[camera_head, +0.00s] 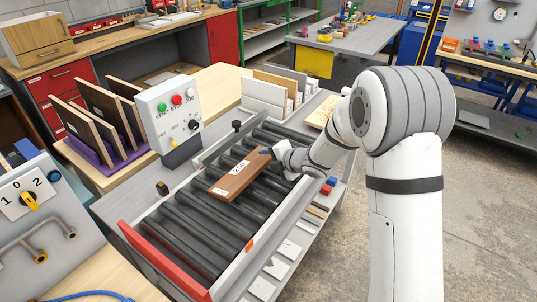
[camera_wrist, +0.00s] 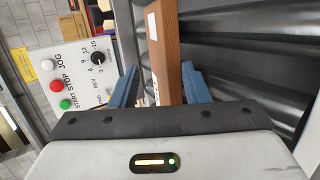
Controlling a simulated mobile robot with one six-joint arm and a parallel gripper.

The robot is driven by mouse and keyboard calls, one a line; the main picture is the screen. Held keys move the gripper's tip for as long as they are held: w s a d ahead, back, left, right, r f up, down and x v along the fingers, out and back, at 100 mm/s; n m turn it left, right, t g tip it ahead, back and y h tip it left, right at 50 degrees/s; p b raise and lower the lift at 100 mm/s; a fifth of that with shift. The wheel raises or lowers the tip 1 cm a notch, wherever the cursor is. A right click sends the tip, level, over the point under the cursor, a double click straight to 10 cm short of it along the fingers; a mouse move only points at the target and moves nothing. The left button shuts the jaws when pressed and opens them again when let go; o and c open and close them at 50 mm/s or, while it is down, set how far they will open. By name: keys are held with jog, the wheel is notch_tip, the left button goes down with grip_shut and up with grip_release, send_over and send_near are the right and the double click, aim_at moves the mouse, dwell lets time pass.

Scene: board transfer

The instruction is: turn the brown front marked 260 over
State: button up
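The brown front (camera_head: 236,181) is a long narrow board over the black rollers of the conveyor. It has white labels, and the number on its upper face is too small to read surely. My gripper (camera_head: 268,152) is at its far right end. In the wrist view the brown front (camera_wrist: 167,50) stands between the two blue fingers of my gripper (camera_wrist: 160,80). A gap shows between the left finger and the board, and the right finger is close beside it. The fingers look open around it. I cannot tell whether the board lies fully on the rollers.
The roller conveyor (camera_head: 178,240) has raised side rails and a red end bar (camera_head: 163,262). A control box (camera_head: 172,112) with coloured buttons stands at its left side, and it also shows in the wrist view (camera_wrist: 75,78). Upright boards (camera_head: 103,105) stand in a purple rack beyond it. The near rollers are clear.

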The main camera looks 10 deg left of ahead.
jog(key=shift+r+g+h+p, duration=0.3)
jog(key=shift+g+h+p, duration=0.4)
jog(key=shift+p, duration=2.9)
jog(key=shift+f+p, duration=0.15)
jog(key=shift+p, duration=0.2)
jog(key=shift+s+d+r, duration=0.3)
jog(key=shift+s+d, duration=0.2)
jog(key=shift+d, duration=0.2)
jog(key=shift+s+d+r, duration=0.3)
jog(key=shift+s+d, duration=0.15)
jog(key=shift+d, duration=0.2)
jog(key=o, duration=0.6)
jog(key=shift+c, duration=0.2)
notch_tip(320, 180, up, 7)
jog(key=s+d+p, duration=0.1)
jog(key=p, duration=0.4)
jog(key=shift+d, duration=0.4)
jog(key=shift+s, duration=0.1)
